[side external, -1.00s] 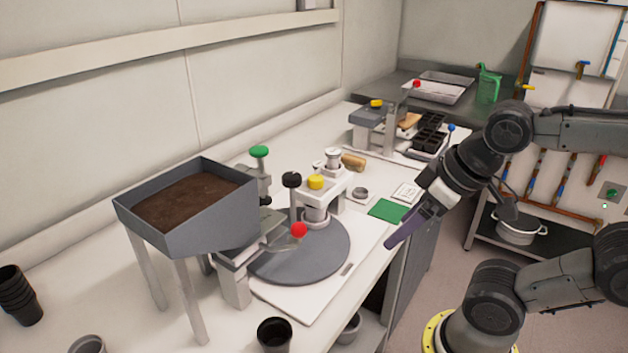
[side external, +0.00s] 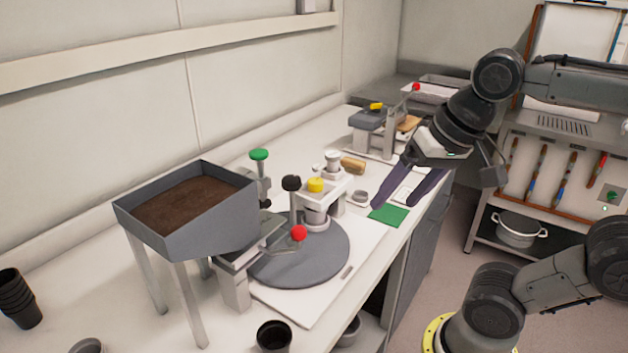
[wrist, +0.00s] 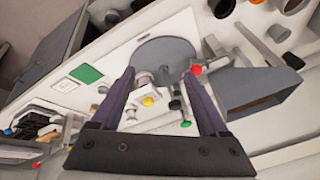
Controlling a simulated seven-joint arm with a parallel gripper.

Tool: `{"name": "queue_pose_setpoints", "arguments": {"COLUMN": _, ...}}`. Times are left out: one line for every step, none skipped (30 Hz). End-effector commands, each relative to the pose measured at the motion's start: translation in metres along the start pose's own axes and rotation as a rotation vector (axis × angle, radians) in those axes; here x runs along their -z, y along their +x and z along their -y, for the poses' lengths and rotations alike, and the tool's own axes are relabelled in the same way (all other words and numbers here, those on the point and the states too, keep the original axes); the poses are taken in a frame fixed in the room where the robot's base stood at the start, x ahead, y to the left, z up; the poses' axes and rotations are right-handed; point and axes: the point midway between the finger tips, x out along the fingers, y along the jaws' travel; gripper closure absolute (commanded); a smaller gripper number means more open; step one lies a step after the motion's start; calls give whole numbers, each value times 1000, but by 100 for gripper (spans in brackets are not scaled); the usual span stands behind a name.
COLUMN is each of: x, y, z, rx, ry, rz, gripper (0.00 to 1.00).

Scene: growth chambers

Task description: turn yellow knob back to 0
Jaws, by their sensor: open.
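A yellow knob (side external: 316,185) sits on top of a white bracket over the grey turntable (side external: 275,262). It also shows in the wrist view (wrist: 149,101), between the fingers and near the left one. A second yellow knob (side external: 376,106) tops a grey press farther back on the bench. My gripper (side external: 396,204) is open and empty, with its purple fingers spread apart. It hangs over the bench's front side, right of the bracket and apart from both knobs. Any scale or 0 mark is too small to read.
A black knob (side external: 291,183), a red ball knob (side external: 299,233) and a green knob (side external: 259,154) stand around the turntable. A soil hopper (side external: 150,238) is at left. A green square (side external: 388,215) lies flat below my gripper.

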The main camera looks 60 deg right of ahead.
Motion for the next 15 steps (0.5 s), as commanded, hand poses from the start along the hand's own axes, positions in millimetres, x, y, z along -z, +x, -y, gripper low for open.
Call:
{"name": "queue_pose_setpoints", "arguments": {"x": 18, "y": -8, "z": 8, "rx": -13, "ry": 101, "rz": 10, "gripper": 22}}
{"name": "queue_pose_setpoints", "arguments": {"x": 26, "y": -13, "z": 12, "rx": -22, "ry": 163, "rz": 17, "gripper": 22}}
{"name": "queue_pose_setpoints", "arguments": {"x": 40, "y": -18, "z": 18, "rx": -36, "ry": 247, "rz": 25, "gripper": 22}}
{"name": "queue_pose_setpoints", "arguments": {"x": 50, "y": -21, "z": 22, "rx": -46, "ry": 310, "rz": 31, "gripper": 22}}
{"name": "queue_pose_setpoints", "arguments": {"x": 61, "y": -24, "z": 26, "rx": -58, "ry": 374, "rz": 37, "gripper": 22}}
{"name": "queue_pose_setpoints", "arguments": {"x": 76, "y": -26, "z": 30, "rx": -76, "ry": 456, "rz": 45, "gripper": 22}}
{"name": "queue_pose_setpoints", "arguments": {"x": 87, "y": -27, "z": 34, "rx": -90, "ry": 515, "rz": 51, "gripper": 22}}
{"name": "queue_pose_setpoints", "arguments": {"x": 98, "y": -28, "z": 37, "rx": -103, "ry": 573, "rz": 56, "gripper": 22}}
{"name": "queue_pose_setpoints", "arguments": {"x": 113, "y": -27, "z": 40, "rx": -122, "ry": 646, "rz": 62, "gripper": 22}}
{"name": "queue_pose_setpoints", "arguments": {"x": 124, "y": -26, "z": 43, "rx": -135, "ry": 699, "rz": 65, "gripper": 22}}
{"name": "queue_pose_setpoints", "arguments": {"x": 135, "y": -24, "z": 44, "rx": -150, "ry": 750, "rz": 70, "gripper": 22}}
{"name": "queue_pose_setpoints", "arguments": {"x": 150, "y": -21, "z": 46, "rx": -169, "ry": 814, "rz": 74, "gripper": 22}}
{"name": "queue_pose_setpoints", "arguments": {"x": 160, "y": -17, "z": 47, "rx": -184, "ry": 859, "rz": 78, "gripper": 22}}
{"name": "queue_pose_setpoints", "arguments": {"x": 171, "y": -14, "z": 48, "rx": -198, "ry": 902, "rz": 80, "gripper": 22}}
{"name": "queue_pose_setpoints", "arguments": {"x": 185, "y": -7, "z": 48, "rx": -217, "ry": 954, "rz": 85, "gripper": 22}}
